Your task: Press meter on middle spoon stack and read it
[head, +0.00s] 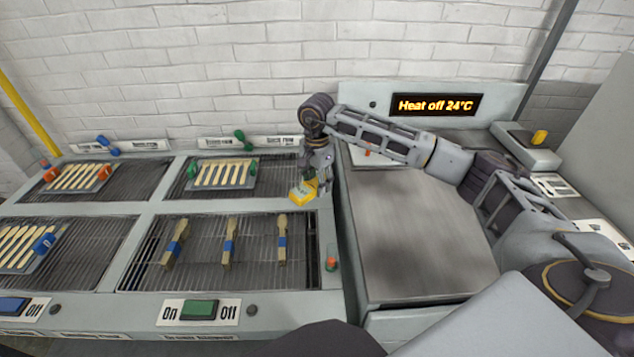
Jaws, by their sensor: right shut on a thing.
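Three spoon stacks bound with blue bands stand on the front right rack (257,279). They are the left stack (172,252), the middle stack (227,254) and the right stack (282,248). My right gripper (314,181) points down and is shut on a small yellow device, which looks like the meter (300,194). The meter is at the rack's back right corner, behind and right of the middle stack and apart from it. Its reading is too small to make out. I cannot tell whether it touches the frame below. My left gripper is not in view.
A back rack holds a tray of spoons (222,174) with green clamps; other spoon trays lie at left. A green On/Off switch (199,309) is on the front edge. A bare metal plate (415,235) lies at right, below a display reading "Heat off 24°C" (436,105).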

